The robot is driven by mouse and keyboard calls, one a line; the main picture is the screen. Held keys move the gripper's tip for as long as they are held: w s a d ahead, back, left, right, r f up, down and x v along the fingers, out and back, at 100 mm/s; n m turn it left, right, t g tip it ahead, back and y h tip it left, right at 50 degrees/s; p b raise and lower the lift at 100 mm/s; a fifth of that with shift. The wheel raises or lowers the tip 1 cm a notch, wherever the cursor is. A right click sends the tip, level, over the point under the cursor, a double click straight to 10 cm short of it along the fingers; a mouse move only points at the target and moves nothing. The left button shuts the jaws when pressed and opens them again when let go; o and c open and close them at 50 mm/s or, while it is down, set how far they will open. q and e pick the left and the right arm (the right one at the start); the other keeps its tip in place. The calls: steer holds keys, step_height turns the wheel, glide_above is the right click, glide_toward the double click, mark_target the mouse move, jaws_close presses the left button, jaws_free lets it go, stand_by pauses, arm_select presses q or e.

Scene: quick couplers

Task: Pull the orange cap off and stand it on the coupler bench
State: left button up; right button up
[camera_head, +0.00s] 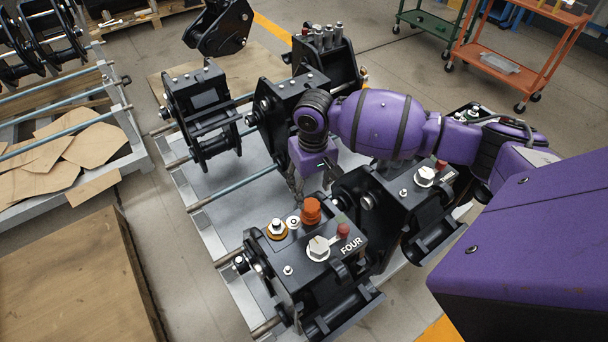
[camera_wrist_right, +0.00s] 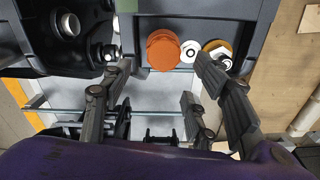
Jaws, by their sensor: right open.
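The orange cap (camera_head: 311,211) stands upright on the black coupler marked FOUR (camera_head: 345,262), near its back edge. It also shows in the right wrist view (camera_wrist_right: 162,50), beside two bare fittings. My right gripper (camera_head: 312,186) is open and empty, just behind the cap in the head view. In the right wrist view its fingers (camera_wrist_right: 163,68) are spread, with the cap showing between and beyond their tips; I see no contact. The grey coupler bench (camera_head: 222,228) lies under the couplers, with bare surface left of the coupler marked FOUR. My left gripper is out of view.
A fitting with an orange ring (camera_head: 277,230) and a white-ringed fitting (camera_head: 293,222) sit left of the cap. A large bolt (camera_head: 318,248) and a red knob (camera_head: 343,231) stand close by. Another black coupler (camera_head: 395,205) is to the right. Blue-grey rods (camera_head: 228,188) cross above the bench.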

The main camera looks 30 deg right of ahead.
mark_target(313, 203)
steer(key=shift+f, duration=0.5)
steer(key=f, duration=0.1)
steer(key=s+f, duration=0.1)
steer(key=f, duration=0.1)
steer(key=shift+f, duration=0.25)
step_height(313, 203, down, 2)
steer(key=shift+w+f+b, duration=0.1)
steer(key=shift+w+b, duration=0.05)
steer(key=shift+b, duration=0.2)
steer(key=shift+f, duration=0.3)
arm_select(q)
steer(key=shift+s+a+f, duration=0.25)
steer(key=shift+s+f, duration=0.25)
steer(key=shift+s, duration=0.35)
arm_select(e)
steer(key=shift+d, duration=0.1)
steer(key=c, duration=1.3)
